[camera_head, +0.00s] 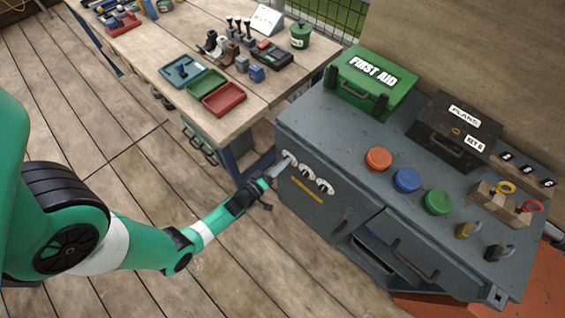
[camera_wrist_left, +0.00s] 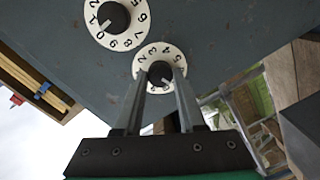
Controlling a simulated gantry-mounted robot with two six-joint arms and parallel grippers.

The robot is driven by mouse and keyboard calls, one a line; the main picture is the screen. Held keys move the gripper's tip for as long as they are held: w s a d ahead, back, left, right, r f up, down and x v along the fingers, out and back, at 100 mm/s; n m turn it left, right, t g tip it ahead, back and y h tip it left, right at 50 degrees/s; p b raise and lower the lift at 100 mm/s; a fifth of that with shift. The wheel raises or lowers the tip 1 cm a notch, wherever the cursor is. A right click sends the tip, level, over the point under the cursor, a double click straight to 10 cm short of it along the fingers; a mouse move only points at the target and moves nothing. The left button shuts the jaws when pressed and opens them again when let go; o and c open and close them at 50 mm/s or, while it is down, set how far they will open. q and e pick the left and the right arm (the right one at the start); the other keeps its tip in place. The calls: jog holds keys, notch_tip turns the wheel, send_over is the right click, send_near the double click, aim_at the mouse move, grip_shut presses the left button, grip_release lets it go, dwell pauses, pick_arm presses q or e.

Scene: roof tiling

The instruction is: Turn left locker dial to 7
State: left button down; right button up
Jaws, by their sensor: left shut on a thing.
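The locker's front carries three white dials in a slanting row. The leftmost dial (camera_head: 289,156) is at my left gripper (camera_head: 280,167), which reaches it from the left. In the left wrist view this dial (camera_wrist_left: 153,53) has a black knob (camera_wrist_left: 161,73) between the two fingertips of the gripper (camera_wrist_left: 161,82), which is shut on it. Digits about 2 to 5 show along its upper edge; its lower part is hidden by the fingers. The neighbouring dial (camera_wrist_left: 98,30) shows a black knob with a white pointer mark toward the lower left. My right gripper is not in view.
The grey locker (camera_head: 340,140) carries a green first aid box (camera_head: 373,82), a black case (camera_head: 453,130), and orange, blue and green round knobs. A locker door (camera_head: 400,245) is below. A wooden workbench (camera_head: 170,70) with trays stands behind my left arm.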

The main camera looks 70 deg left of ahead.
pick_arm(q)
jog(key=shift+n, duration=0.4)
jog(key=c, duration=0.5)
grip_release()
jog(key=shift+s, duration=0.1)
jog(key=p+v, duration=0.3)
jog(key=v, duration=0.8)
jog(key=shift+s, duration=0.25)
jog(key=shift+d, duration=0.1)
